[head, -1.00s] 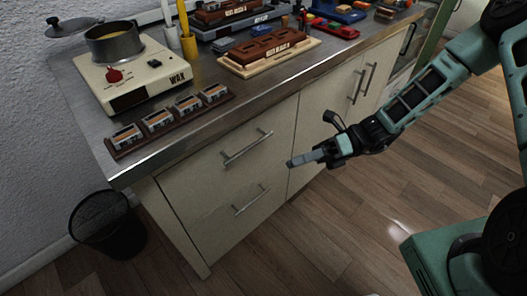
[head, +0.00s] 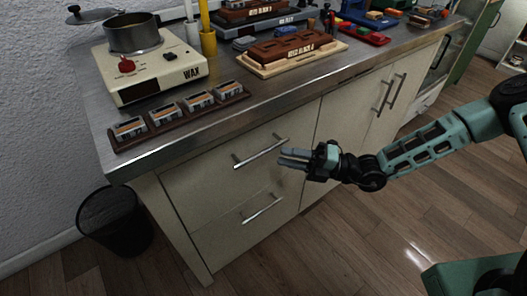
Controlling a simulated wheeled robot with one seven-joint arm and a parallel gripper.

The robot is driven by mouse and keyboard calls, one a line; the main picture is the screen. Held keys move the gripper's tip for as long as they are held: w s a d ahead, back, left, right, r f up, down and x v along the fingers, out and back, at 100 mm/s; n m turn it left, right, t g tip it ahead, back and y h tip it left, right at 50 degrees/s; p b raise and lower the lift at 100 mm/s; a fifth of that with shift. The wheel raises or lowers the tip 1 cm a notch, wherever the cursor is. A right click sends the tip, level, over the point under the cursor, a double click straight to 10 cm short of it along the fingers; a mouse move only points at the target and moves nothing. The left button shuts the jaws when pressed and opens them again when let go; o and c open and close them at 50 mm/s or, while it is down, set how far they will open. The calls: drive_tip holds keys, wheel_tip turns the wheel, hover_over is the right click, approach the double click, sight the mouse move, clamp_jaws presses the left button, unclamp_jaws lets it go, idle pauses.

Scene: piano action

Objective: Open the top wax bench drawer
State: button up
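The top wax bench drawer (head: 210,178) is a cream front just under the metal worktop, and it looks shut. Its bar handle (head: 260,153) is metal and runs slantwise across the front. My gripper (head: 281,158) is in front of the drawer at the right end of this handle, with its fingers pointing left. The two fingers show a narrow gap between them. I see nothing held in them. Whether the fingertips touch the handle cannot be told from this view.
A lower drawer with a handle (head: 262,208) is beneath. Cabinet doors with upright handles (head: 397,92) are to the right. A wax heater (head: 150,72) and a rack of small blocks (head: 180,115) stand on the worktop (head: 290,95). A black bin (head: 115,222) stands left. The wooden floor (head: 370,235) is clear.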

sight(263, 153)
drive_tip(key=x, duration=0.7)
clamp_jaws()
